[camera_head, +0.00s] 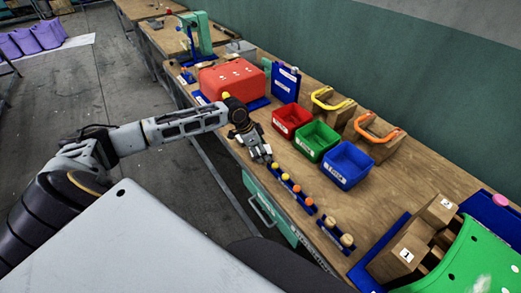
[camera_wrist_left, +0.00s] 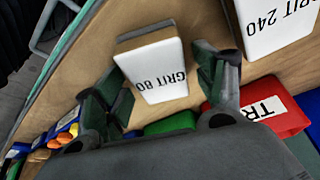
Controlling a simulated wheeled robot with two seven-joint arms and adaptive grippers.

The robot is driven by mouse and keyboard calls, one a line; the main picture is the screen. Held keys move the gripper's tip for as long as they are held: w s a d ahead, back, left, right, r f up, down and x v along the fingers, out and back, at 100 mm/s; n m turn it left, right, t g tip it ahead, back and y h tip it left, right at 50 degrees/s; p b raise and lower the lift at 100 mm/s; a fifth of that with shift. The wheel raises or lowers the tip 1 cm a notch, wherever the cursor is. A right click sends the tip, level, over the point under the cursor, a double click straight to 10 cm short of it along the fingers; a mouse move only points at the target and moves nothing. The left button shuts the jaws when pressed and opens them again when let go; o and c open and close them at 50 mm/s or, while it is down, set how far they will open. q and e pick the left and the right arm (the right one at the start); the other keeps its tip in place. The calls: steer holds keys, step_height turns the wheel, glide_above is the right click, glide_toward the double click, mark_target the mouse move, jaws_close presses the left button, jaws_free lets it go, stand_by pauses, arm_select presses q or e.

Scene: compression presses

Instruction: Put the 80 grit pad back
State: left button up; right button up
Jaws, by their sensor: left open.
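The 80 grit pad (camera_wrist_left: 155,66) is a block with a white face marked GRIT 80, seen upside down in the left wrist view. It lies over the wooden bench top between the fingers of my left gripper (camera_wrist_left: 160,88). The gripper is open, one finger on each side of the pad; whether they touch it is unclear. In the head view my left gripper (camera_head: 258,151) is low over the bench's front edge, left of the red bin, and I cannot make out the pad there. A second white block (camera_wrist_left: 270,28) marked GRIT 240 is at upper right.
Red (camera_head: 291,118), green (camera_head: 316,141) and blue (camera_head: 346,165) bins stand in a row right of the gripper. A blue strip (camera_head: 288,186) with yellow and orange knobs lies along the front edge. A large red case (camera_head: 230,79) is behind the gripper.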

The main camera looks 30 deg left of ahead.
steer(key=shift+a, duration=0.15)
arm_select(q)
steer(key=shift+r, duration=0.2)
steer(key=shift+s+a+r, duration=0.2)
steer(key=shift+a+r, duration=0.05)
steer(key=shift+r, duration=0.35)
steer(key=v, duration=0.8)
steer(key=shift+r, duration=0.25)
steer(key=shift+v, duration=1)
arm_select(e)
steer(key=shift+d+f, duration=0.1)
steer(key=shift+d, duration=0.15)
arm_select(q)
steer(key=shift+s, duration=0.1)
